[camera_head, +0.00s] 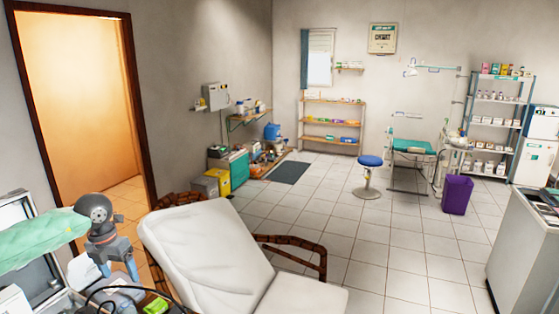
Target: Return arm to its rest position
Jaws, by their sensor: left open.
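My left arm comes in from the left edge, with a green-covered section ending at a dark grey wrist joint. My left gripper (118,268) hangs from that wrist, pointing down, with its fingers apart. It is over a cluttered surface at the lower left, and I see nothing held between the fingers. Whether the fingertips touch the items below cannot be told. My right arm and right gripper are not in view.
A white reclining chair (205,245) with wicker arms stands just right of the gripper. A green item (156,305) and a black cable lie close by. A blue stool (369,162) and a purple bin (457,195) stand farther back. The tiled floor between is clear.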

